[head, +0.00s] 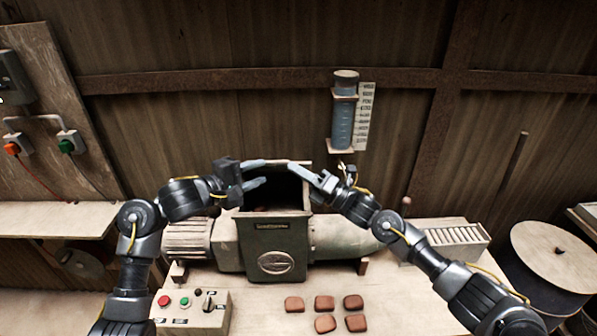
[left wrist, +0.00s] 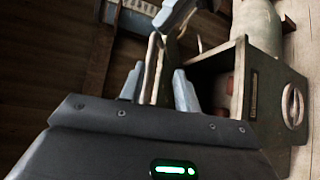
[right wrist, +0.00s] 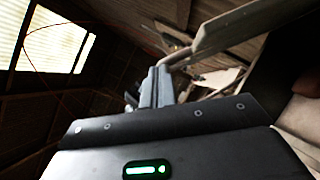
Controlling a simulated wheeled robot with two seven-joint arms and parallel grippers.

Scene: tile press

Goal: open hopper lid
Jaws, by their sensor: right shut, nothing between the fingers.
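The dark green hopper (head: 273,228) stands in the middle of the press. Its top is open in the head view, with a dark inside showing; I cannot make out the lid's exact angle. In the left wrist view the hopper (left wrist: 262,92) shows at right, with a pale bent handle (left wrist: 153,62) near its opening. My left gripper (head: 262,173) is at the opening's upper left with its fingers apart; the handle shows between them in the left wrist view. My right gripper (head: 292,164) is shut and empty, its tips at the upper rim; contact is unclear.
A switch box (head: 190,311) stands at front left of the bench. Several red-brown tiles (head: 324,302) lie in front of the press. A blue measuring cylinder (head: 343,118) hangs on the wall behind. A round drum (head: 553,257) stands at right.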

